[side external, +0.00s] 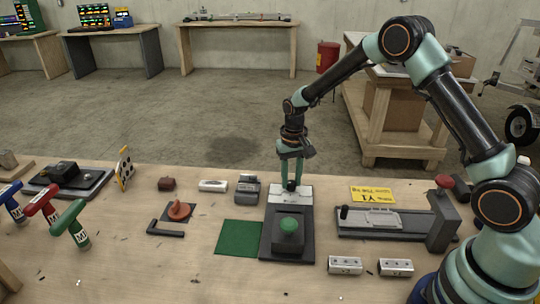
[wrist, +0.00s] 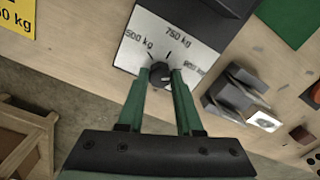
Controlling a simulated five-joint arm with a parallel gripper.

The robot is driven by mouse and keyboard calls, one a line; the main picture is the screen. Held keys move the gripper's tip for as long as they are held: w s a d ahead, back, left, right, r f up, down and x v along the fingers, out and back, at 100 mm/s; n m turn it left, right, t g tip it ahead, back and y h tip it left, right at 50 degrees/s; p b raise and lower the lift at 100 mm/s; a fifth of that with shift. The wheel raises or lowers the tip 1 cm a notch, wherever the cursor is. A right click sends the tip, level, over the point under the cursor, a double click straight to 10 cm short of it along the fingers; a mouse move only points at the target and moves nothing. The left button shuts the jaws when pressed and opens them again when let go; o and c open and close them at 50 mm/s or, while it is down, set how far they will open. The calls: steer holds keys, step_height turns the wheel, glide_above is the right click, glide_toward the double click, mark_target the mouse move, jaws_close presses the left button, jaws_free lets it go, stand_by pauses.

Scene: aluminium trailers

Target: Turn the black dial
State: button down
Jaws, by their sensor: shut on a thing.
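The black dial (wrist: 160,73) sits on a light plate (wrist: 146,41) marked 500 kg, 750 kg and a third value partly covered by a finger. My gripper (wrist: 161,76) points down at the plate, with its two green fingers closed around the dial, one on each side. In the side external view my gripper (side external: 291,184) stands over the far end of the dark fixture, at its light plate (side external: 290,197). The dial is small and mostly hidden by the fingers there. The dial's exact pointing direction is hard to tell.
Grey metal blocks (side external: 247,188) stand close to the left of my gripper. A yellow sign (side external: 372,194) and a vise-like fixture (side external: 385,221) are to the right.

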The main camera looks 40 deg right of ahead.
mark_target(291, 182)
steer(key=n, duration=0.5)
steer(key=shift+n, duration=0.4)
steer(key=n, duration=0.5)
steer(key=shift+r, duration=0.1)
stand_by(0.3)
steer(key=c, duration=0.6)
jaws_free()
step_height(291, 182, up, 12)
steer(key=shift+r, duration=0.1)
